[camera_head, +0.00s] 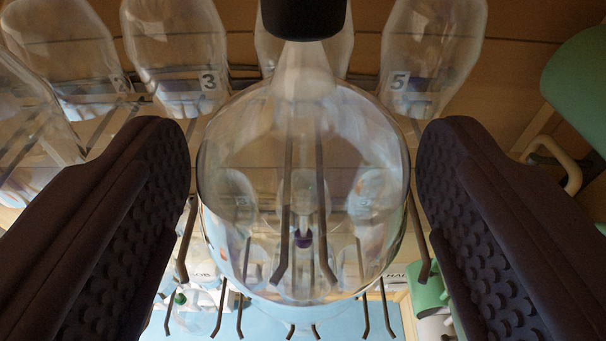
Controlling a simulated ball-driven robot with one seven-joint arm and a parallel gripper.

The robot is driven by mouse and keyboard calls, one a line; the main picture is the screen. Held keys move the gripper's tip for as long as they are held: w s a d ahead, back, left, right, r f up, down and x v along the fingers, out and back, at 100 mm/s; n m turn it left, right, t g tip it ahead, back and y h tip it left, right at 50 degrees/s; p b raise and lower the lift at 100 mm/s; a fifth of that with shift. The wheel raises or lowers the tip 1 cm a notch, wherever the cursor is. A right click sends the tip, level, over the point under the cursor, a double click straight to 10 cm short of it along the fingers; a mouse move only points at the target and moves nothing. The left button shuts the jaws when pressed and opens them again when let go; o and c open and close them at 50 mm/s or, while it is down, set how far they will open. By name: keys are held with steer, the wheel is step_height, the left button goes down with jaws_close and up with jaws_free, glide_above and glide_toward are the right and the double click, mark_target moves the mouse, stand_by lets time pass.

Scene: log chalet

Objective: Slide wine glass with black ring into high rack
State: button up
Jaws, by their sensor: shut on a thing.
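The wine glass with the black ring (305,18) is in the middle of the view, upside down. The dark ring is at the top edge, and the clear bowl (240,150) widens below it. My gripper (303,190) is shut on this glass, with one dark, studded finger on each side of the bowl. The exact contact is hard to see. The high rack (424,268) shows as several thin dark rods, some seen through the clear bowl. Their free ends point toward the bottom of the picture. Whether the stem is between two rods is unclear.
Other clear glasses hang beyond, one labelled 3 (178,50) and one labelled 5 (432,50). A green mug (580,85) is at the right edge. Pale blue open space (270,322) shows at the bottom.

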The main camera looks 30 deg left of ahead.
steer(key=shift+r+p+x, duration=0.2)
steer(key=shift+p+x, duration=0.45)
steer(key=shift+x, duration=0.35)
steer(key=shift+r+p+x, duration=0.2)
steer(key=shift+p+x, duration=0.4)
steer(key=shift+x, duration=0.4)
steer(key=shift+p+x, duration=0.35)
steer(key=shift+x, duration=0.8)
steer(key=shift+r, duration=0.1)
steer(key=o, duration=0.8)
steer(key=shift+b+v, duration=1.9)
steer(key=shift+v, duration=1.75)
steer(key=b+v, duration=0.2)
steer(key=v, duration=0.5)
steer(key=shift+s+d+r+b, duration=0.1)
steer(key=shift+s+b, duration=0.1)
steer(key=shift+b, duration=0.2)
